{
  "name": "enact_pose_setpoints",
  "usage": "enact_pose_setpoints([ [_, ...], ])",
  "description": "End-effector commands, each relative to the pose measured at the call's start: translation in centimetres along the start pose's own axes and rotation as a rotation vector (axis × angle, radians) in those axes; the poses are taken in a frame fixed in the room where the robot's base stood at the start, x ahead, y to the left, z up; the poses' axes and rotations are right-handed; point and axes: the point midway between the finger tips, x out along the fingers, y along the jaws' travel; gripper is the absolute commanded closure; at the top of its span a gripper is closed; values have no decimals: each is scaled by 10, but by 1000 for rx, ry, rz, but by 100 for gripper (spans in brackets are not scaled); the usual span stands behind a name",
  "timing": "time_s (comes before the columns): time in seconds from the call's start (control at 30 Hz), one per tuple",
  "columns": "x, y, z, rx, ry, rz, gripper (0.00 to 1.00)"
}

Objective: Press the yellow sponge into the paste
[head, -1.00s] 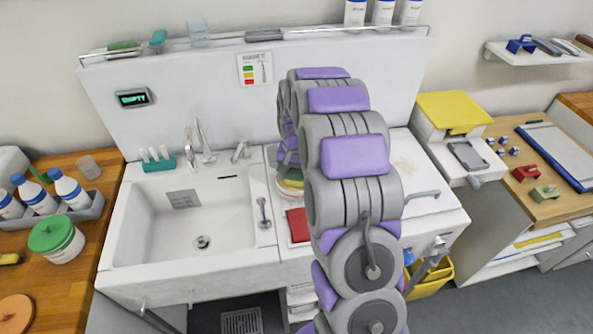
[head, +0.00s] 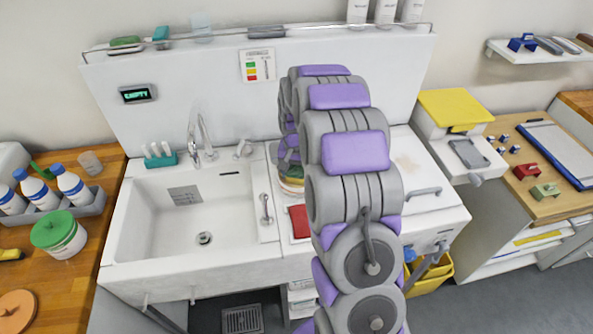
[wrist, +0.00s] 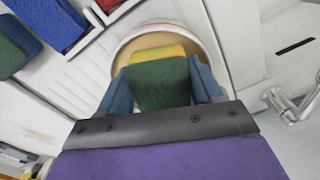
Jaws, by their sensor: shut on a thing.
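In the wrist view my gripper (wrist: 161,70) is shut on the yellow sponge (wrist: 160,53), which has a dark green face (wrist: 162,84) toward the camera. Blue fingers flank the sponge.
In the wrist view a blue block (wrist: 48,20) and a dark green block (wrist: 14,45) lie left of the pot. The head view shows a red pad (head: 299,221), the empty sink (head: 150,215) and a green-lidded tub (head: 60,235) on the left counter.

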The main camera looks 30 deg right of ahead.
Motion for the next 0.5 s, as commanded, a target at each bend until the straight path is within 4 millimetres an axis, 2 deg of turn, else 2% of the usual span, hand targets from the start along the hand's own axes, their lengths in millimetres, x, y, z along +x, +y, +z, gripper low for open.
enact_pose_setpoints([
  [0.5,6,1,0,1,0,0,60],
])
